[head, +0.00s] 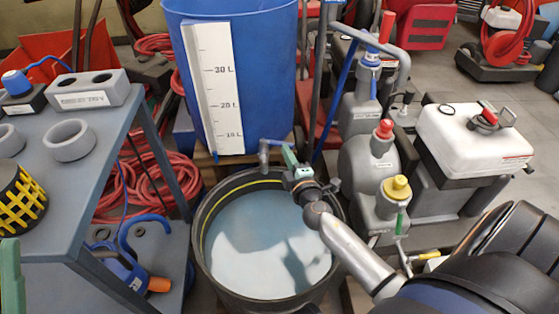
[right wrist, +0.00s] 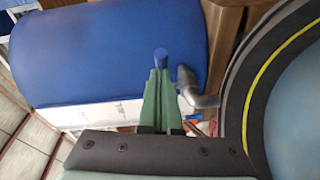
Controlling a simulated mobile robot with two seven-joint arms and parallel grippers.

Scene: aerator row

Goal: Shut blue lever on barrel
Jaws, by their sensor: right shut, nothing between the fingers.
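The blue barrel (head: 262,75) with a white litre scale stands behind a round black tub (head: 210,265). A grey tap spout (head: 264,156) comes out low on the barrel, above the tub's far rim. In the right wrist view the spout (right wrist: 188,86) is beside my right fingers. The rounded blue end of the lever (right wrist: 160,57) shows right at my fingertips; I cannot tell whether they touch. In the head view I cannot make out the lever. My right gripper (head: 289,156) is shut and empty, close to the spout. A green piece of my left gripper (head: 12,275) shows at the left edge.
The tub holds pale liquid and has a yellow line inside. A grey bench (head: 105,135) with rings and a yellow-black cage stands left. Silver pumps (head: 365,170) and a white canister (head: 470,140) crowd the right. Red hoses (head: 150,180) lie behind the bench.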

